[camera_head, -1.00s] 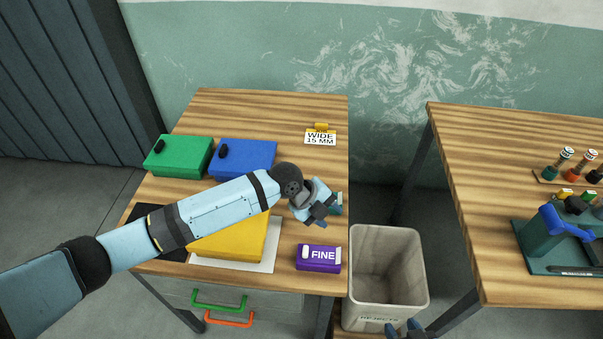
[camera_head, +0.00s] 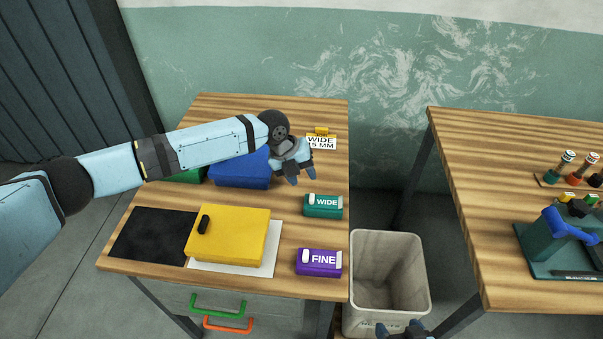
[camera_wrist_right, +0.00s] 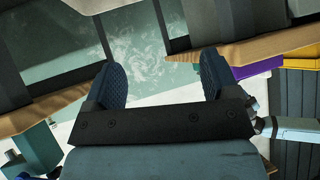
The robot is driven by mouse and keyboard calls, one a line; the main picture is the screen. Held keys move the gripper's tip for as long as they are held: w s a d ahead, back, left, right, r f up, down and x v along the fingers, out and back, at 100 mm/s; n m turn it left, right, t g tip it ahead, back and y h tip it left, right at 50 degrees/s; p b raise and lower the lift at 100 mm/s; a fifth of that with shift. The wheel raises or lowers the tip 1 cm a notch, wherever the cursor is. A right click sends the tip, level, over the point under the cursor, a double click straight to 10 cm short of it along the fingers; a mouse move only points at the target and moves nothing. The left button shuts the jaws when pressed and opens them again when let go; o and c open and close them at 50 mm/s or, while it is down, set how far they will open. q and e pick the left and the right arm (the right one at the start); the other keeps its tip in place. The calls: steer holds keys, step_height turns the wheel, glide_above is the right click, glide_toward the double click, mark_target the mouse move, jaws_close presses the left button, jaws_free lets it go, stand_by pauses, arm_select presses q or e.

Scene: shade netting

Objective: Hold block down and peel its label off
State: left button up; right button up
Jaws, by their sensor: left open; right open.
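A teal block marked WIDE (camera_head: 322,207) and a purple block marked FINE (camera_head: 318,263) lie near the right edge of the left table, each with a pale label on its top and side. My left gripper (camera_head: 302,175) is open and empty above the table, behind the teal block and beside the blue box. My right gripper (camera_head: 402,330) only just shows at the bottom edge, by the bin. In the right wrist view its fingers (camera_wrist_right: 163,82) are apart with nothing between them. The purple block also shows there in part (camera_wrist_right: 257,67).
A yellow box (camera_head: 232,235) lies over a white sheet (camera_head: 237,269) beside a black mat (camera_head: 150,235). A blue box (camera_head: 240,172) and a mostly hidden green box (camera_head: 187,176) stand behind. A WIDE 15 MM sign (camera_head: 322,133) stands farther back. A bin (camera_head: 388,275) fills the gap between tables.

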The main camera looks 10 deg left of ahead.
steer(key=w+a+f+m+g+y, duration=0.1)
steer(key=w+f+m+g, duration=0.45)
steer(key=w, duration=0.55)
steer(key=m+g+y, duration=0.8)
steer(key=m, duration=0.3)
glide_toward(332, 200)
steer(key=a, duration=0.2)
steer(key=shift+h, duration=0.3)
steer(key=x, duration=1)
steer(key=shift+s+d+f, duration=0.15)
steer(key=shift+s+d, duration=0.05)
steer(key=shift+s, duration=0.05)
steer(key=c, duration=1)
steer(key=shift+c, duration=0.2)
